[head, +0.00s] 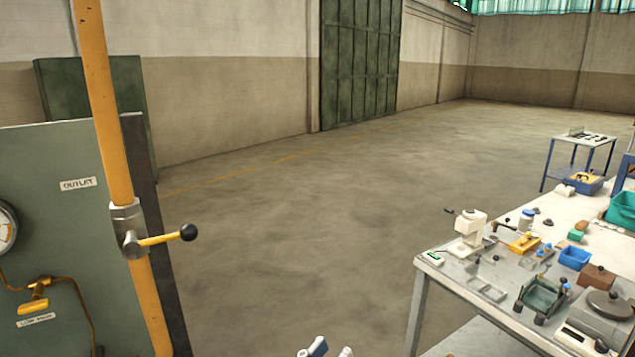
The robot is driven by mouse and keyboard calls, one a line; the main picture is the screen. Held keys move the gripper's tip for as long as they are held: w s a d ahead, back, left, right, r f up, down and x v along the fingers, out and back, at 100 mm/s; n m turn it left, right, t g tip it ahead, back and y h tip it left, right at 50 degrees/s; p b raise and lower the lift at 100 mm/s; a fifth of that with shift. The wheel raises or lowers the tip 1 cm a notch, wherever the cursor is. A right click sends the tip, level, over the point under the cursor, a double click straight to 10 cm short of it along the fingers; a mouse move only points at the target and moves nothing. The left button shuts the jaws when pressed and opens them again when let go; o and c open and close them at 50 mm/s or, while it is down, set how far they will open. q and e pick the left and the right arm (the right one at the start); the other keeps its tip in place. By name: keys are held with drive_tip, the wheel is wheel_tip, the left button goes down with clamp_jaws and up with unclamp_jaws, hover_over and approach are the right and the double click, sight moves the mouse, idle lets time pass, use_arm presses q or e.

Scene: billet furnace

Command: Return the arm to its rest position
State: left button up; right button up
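A small part of my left gripper (325,350) shows at the bottom edge of the head view, as pale and blue-grey pieces. Most of it is cut off by the frame, so I cannot tell whether it is open or shut. The visible pieces touch nothing that I can see, with floor behind them. The rest of my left arm is out of view. My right gripper is not in view.
A green panel (60,220) with a gauge (6,228) stands at left. In front is a yellow pipe (105,110) with a black-knobbed valve lever (160,239). A cluttered workbench (440,268) is at right. Between them the floor (290,240) is clear.

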use_arm(q)
drive_tip(key=s+a+f+g+y, duration=0.1)
drive_tip(key=a+f+g+y, duration=0.1)
drive_tip(key=f, duration=0.5)
drive_tip(key=s+a+f+g+y, duration=0.1)
drive_tip(key=f+g+y, duration=0.1)
drive_tip(key=f, duration=0.4)
drive_tip(key=s+a+f+n+g+y, duration=0.1)
drive_tip(key=s+a+f+g+y, duration=0.3)
drive_tip(key=s+a+f, duration=0.45)
drive_tip(key=s+a+f+n+g+y, duration=0.2)
drive_tip(key=s+a+f+g+y, duration=0.3)
drive_tip(key=a+f, duration=0.65)
drive_tip(key=s+d+f+h+b, duration=0.15)
drive_tip(key=f+b, duration=0.25)
drive_tip(key=f, duration=1.4)
drive_tip(key=s+f+b, duration=0.2)
drive_tip(key=f+b, duration=0.2)
drive_tip(key=f, duration=1.3)
drive_tip(key=s+a+f+g+b, duration=0.1)
drive_tip(key=s+f+b, duration=0.2)
drive_tip(key=s+f, duration=0.5)
drive_tip(key=s+a+f+b, duration=0.2)
drive_tip(key=s+f, duration=0.6)
drive_tip(key=f, duration=0.5)
drive_tip(key=shift+s+f+m+g+b, duration=0.15)
drive_tip(key=shift+s+m+g+b, duration=0.2)
drive_tip(key=shift+b, duration=0.4)
